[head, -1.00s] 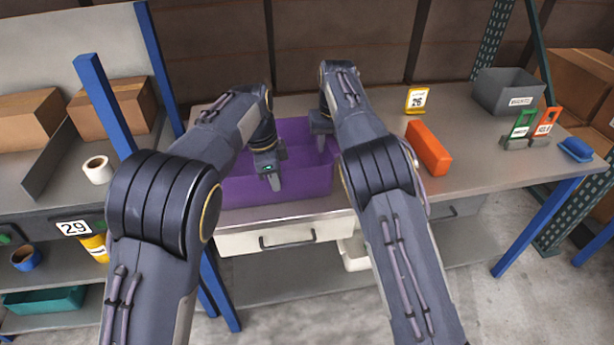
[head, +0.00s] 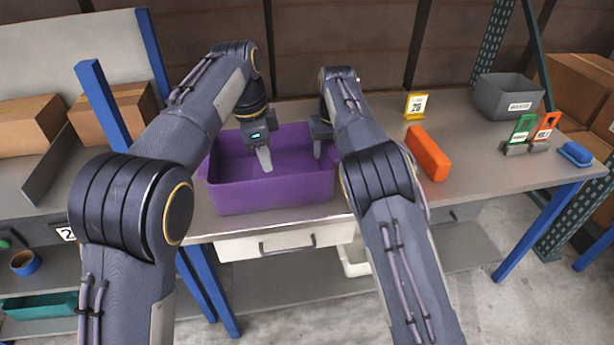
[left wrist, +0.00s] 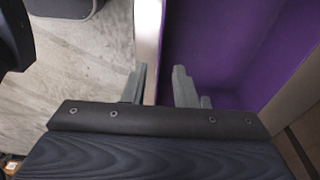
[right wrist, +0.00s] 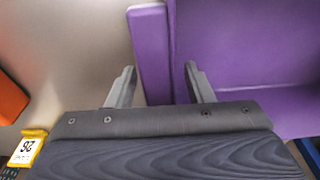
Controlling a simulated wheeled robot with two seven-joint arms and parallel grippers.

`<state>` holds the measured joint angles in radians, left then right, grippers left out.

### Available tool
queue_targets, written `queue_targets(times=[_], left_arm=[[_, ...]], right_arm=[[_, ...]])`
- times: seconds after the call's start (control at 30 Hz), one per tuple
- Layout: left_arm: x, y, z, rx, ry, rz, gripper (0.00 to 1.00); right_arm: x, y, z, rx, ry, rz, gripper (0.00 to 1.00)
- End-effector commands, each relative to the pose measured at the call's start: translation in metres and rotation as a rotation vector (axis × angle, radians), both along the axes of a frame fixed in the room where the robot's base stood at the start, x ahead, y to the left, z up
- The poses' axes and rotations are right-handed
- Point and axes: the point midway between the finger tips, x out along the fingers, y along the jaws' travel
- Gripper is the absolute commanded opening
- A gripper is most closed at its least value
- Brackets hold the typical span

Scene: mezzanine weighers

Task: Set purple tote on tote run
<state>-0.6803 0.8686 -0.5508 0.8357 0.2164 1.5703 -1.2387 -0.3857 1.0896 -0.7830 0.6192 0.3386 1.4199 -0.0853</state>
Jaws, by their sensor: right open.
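The purple tote (head: 272,196) stands upright on the grey bench, above a cream drawer. My left gripper (head: 264,165) is open and overlaps the tote's interior in the head view. In the left wrist view its fingers (left wrist: 160,88) are apart and empty, with the bench edge and the tote's purple side beyond them. My right gripper (head: 318,148) is at the tote's right end, partly hidden by my forearm. In the right wrist view its open fingers (right wrist: 160,85) lie on either side of the tote's rim (right wrist: 151,55). I cannot identify the tote run.
An orange block (head: 428,154) and a yellow 26 sign (head: 415,105) are right of the tote. A grey bin (head: 507,97), green and orange tags and a blue item (head: 575,153) stand farther right. Cardboard boxes (head: 112,112) are on the left bench, beyond a blue post (head: 103,107).

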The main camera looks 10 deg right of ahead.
Motion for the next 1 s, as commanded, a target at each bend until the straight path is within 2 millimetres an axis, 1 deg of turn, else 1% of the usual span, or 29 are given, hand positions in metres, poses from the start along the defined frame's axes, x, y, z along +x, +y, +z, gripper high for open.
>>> queue_targets(times=[0.03,0.1,0.23,0.33,0.47,0.73,1.0], left_arm=[[0.001,0.001,0.008,-0.002,-0.002,-0.001,0.25],[0.0,0.002,0.017,-0.002,-0.001,-0.002,0.25],[0.0,0.004,0.026,0.0,0.0,0.0,0.25],[0.0,0.004,0.028,0.0,0.0,0.0,0.25],[0.0,0.004,0.028,0.0,0.001,0.0,0.25],[0.0,0.004,0.028,0.0,0.001,0.0,0.25],[0.0,0.004,0.028,0.0,0.001,-0.001,0.25]], right_arm=[[0.0,0.0,0.0,0.0,0.0,0.0,0.47],[0.0,0.0,0.0,0.0,0.0,0.0,0.47],[0.0,0.0,0.001,0.0,0.0,0.0,0.47],[-0.001,0.0,0.008,0.001,-0.003,0.0,0.47],[-0.003,0.0,0.029,0.001,-0.005,0.001,0.47],[-0.013,-0.001,0.091,0.0,-0.006,0.0,0.47],[-0.016,-0.001,0.114,0.0,-0.001,0.0,0.47]])
